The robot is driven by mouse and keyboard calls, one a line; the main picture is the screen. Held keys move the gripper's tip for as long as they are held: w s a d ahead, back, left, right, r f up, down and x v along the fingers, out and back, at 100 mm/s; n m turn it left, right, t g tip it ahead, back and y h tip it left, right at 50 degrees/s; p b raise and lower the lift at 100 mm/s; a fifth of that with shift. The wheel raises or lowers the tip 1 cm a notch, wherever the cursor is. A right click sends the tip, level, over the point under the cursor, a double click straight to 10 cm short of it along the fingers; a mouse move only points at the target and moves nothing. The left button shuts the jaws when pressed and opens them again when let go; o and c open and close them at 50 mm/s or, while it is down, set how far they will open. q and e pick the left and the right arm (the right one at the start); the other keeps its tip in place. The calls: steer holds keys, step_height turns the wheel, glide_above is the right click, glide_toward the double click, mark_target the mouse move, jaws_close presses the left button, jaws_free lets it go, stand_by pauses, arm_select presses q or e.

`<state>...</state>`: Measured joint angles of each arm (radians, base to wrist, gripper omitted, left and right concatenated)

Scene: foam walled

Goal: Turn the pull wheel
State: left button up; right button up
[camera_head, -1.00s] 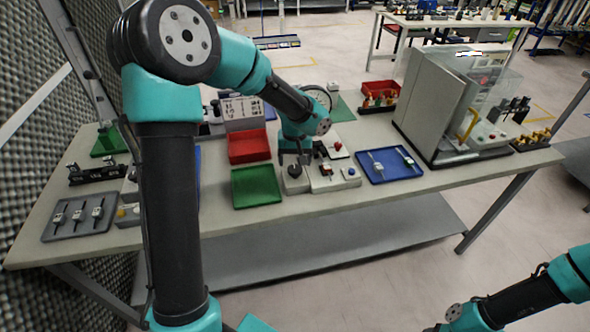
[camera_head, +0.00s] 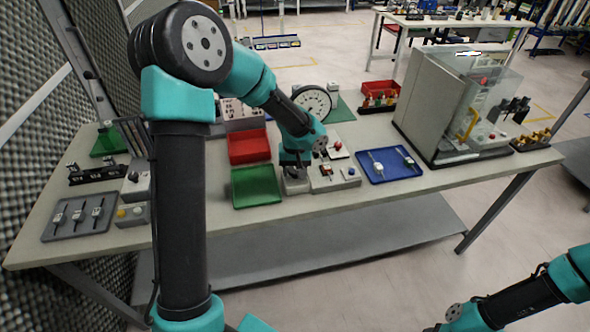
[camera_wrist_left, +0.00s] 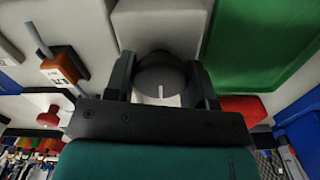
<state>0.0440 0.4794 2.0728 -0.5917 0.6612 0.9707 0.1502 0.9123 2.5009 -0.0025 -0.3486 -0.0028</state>
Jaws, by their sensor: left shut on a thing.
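The pull wheel is a dark grey round knob with a white line on its face. It shows between the fingers in the left wrist view (camera_wrist_left: 160,76). My left gripper (camera_wrist_left: 163,66) is shut on it, one finger at each side. In the head view my left gripper (camera_head: 296,165) is low over the left part of a light grey panel (camera_head: 293,186) near the table's front. There the fingers and wrist mostly hide the wheel. My right arm shows at the lower right, but its gripper is out of view.
A green tray (camera_head: 257,203) lies just left of the panel, with a red bin (camera_head: 249,160) behind it. A blue tray (camera_head: 376,178) lies to the right. A round dial (camera_head: 312,102) stands behind my arm. A glass-fronted cabinet (camera_head: 432,105) stands further right.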

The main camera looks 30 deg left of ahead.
arm_select(q)
steer(key=c, duration=0.3)
steer(key=shift+c, duration=0.2)
steer(key=shift+m, duration=0.4)
steer(key=m, duration=0.3)
steer(key=shift+m, duration=0.3)
steer(key=m, duration=0.4)
steer(key=shift+d+m, duration=0.1)
steer(key=shift+m, duration=0.2)
steer(key=m, duration=0.5)
steer(key=shift+m, duration=2.4)
